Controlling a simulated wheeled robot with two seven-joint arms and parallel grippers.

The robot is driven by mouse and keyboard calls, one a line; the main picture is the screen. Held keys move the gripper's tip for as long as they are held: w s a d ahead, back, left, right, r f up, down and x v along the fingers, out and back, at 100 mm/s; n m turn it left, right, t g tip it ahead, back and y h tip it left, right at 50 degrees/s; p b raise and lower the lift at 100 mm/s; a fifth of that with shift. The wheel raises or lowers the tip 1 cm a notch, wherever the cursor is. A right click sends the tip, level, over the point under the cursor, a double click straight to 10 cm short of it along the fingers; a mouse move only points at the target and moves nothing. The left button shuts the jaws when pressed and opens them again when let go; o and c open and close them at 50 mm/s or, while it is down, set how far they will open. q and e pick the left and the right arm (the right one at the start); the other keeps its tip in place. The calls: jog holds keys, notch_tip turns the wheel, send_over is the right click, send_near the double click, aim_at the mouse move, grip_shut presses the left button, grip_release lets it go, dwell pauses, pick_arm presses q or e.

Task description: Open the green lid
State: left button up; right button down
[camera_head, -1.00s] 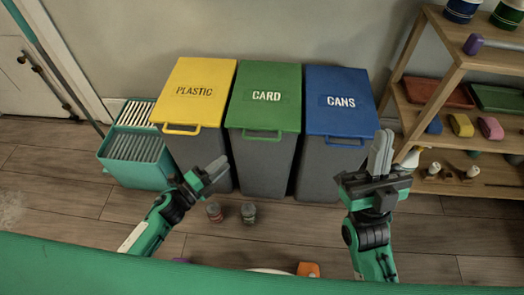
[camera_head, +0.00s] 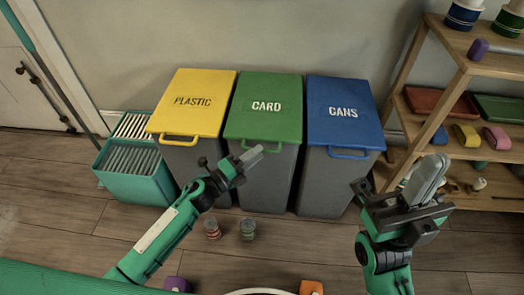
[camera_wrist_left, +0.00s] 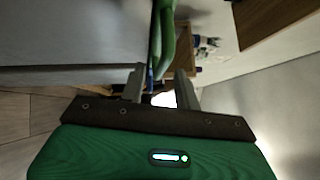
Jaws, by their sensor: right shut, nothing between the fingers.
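The green lid (camera_head: 265,92) marked CARD lies shut on the middle grey bin (camera_head: 262,175). Its green handle (camera_head: 262,140) sticks out at the front edge. My left gripper (camera_head: 250,156) is just below and in front of that handle in the head view. In the left wrist view its two fingers (camera_wrist_left: 160,88) stand apart. The green handle (camera_wrist_left: 162,40) shows beyond the fingertips, roughly in line with the gap. I cannot tell whether it touches them. My right gripper (camera_head: 430,178) is shut and empty, off to the right in front of the shelf.
The yellow PLASTIC lid (camera_head: 193,98) and the blue CANS lid (camera_head: 342,108) are shut on either side. A teal crate (camera_head: 135,165) stands at left. Two small jars (camera_head: 248,229) stand on the floor in front. A wooden shelf (camera_head: 455,75) stands at right.

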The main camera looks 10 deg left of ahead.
pick_arm(q)
jog(key=shift+x, duration=1.5)
grip_shut()
